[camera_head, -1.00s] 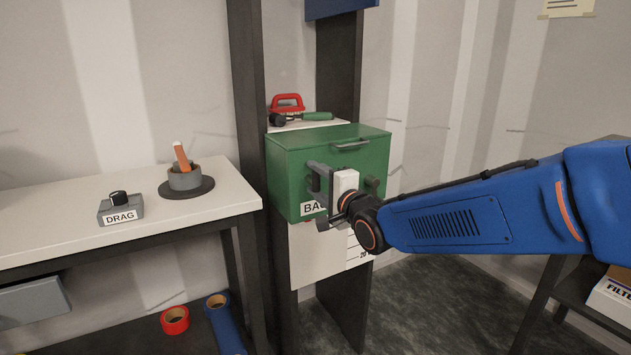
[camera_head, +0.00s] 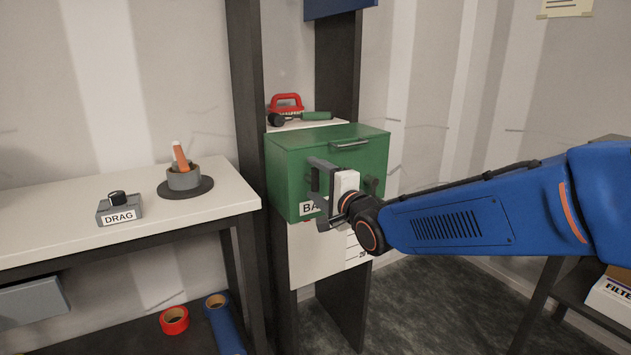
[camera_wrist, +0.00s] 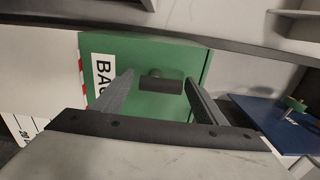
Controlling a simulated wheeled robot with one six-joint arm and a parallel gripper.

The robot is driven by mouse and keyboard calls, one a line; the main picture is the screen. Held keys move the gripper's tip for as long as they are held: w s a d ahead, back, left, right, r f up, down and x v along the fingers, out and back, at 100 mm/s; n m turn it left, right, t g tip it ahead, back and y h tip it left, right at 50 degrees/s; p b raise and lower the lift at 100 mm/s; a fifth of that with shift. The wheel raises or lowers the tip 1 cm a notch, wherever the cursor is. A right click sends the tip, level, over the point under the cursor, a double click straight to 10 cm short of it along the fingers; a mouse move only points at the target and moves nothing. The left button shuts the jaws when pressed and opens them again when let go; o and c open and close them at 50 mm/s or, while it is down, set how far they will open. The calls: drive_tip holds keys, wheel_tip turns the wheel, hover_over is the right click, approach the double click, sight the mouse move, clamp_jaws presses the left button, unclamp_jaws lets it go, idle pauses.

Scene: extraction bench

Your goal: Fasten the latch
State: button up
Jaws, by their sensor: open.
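The green box (camera_head: 290,167), with a partly hidden label starting "BA" (camera_head: 308,208), is mounted on a dark upright. Its lid looks closed. A dark latch-like piece (camera_wrist: 170,87) with a round pivot stands on its front, above the label. My gripper (camera_wrist: 159,78) is open, its two fingers on either side of this piece with visible gaps. In the head view my gripper (camera_head: 322,193) is at the box's front, one finger above the other. Whether the fingers touch the box cannot be told.
A bar handle (camera_head: 350,144) is on the lid. A red-handled item (camera_head: 286,103) and a green-handled tool (camera_head: 316,116) lie behind the box. The white bench (camera_head: 60,220) stands left.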

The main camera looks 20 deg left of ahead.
drive_tip(key=v, duration=1.7)
drive_tip(key=d+f+n+h, duration=0.1)
drive_tip(key=d+f+h, duration=0.2)
drive_tip(key=d, duration=0.6)
drive_tip(key=d+f+n+h, duration=0.1)
drive_tip(key=d+f+h, duration=0.25)
drive_tip(key=d, duration=0.55)
drive_tip(key=d+f+n+h, duration=0.15)
drive_tip(key=d+h, duration=0.25)
drive_tip(key=d, duration=0.5)
drive_tip(key=s+d+f+n+g+h, duration=0.1)
drive_tip(key=s+d+f+n+g, duration=0.1)
drive_tip(key=s+d, duration=0.5)
drive_tip(key=s+d+f+n+g+h, duration=0.2)
drive_tip(key=s+d+f+g, duration=0.2)
drive_tip(key=s+d+f, duration=0.3)
drive_tip(key=s+d, duration=0.1)
drive_tip(key=s, duration=0.4)
drive_tip(key=shift+s+f+n+g, duration=0.3)
drive_tip(key=shift+s+n+g, duration=0.05)
drive_tip(key=shift+s+g, duration=0.05)
